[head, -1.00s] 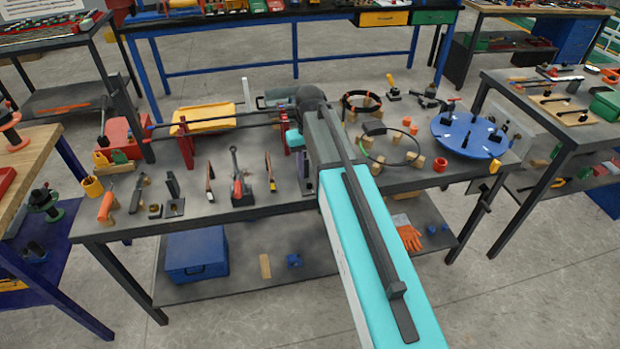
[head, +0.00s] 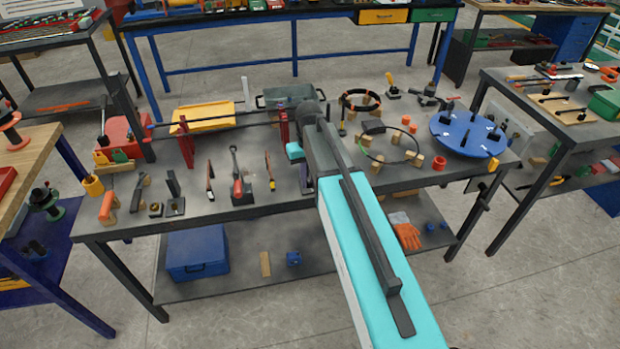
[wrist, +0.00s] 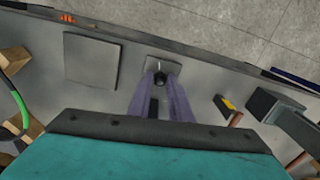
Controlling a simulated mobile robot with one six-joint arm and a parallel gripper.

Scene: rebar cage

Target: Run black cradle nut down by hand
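In the wrist view a small black round piece, seemingly the black cradle nut (wrist: 160,79), sits by a small grey plate (wrist: 168,68). A short pale pin shows just beyond it. My gripper (wrist: 161,80) points down at it, with its two purple fingers apart and the black piece between their tips. I cannot tell whether the fingers touch it. In the head view my gripper (head: 305,190) is at the bench's front middle. The nut cannot be made out there, and my arm covers part of that area.
The workbench (head: 240,212) carries several hand tools to the left, among them a red-based tool (head: 238,190). A blue round plate (head: 468,134) and a wire ring (head: 392,146) lie to the right. In the wrist view a flat grey plate (wrist: 92,61) lies left, a dark block (wrist: 275,106) right.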

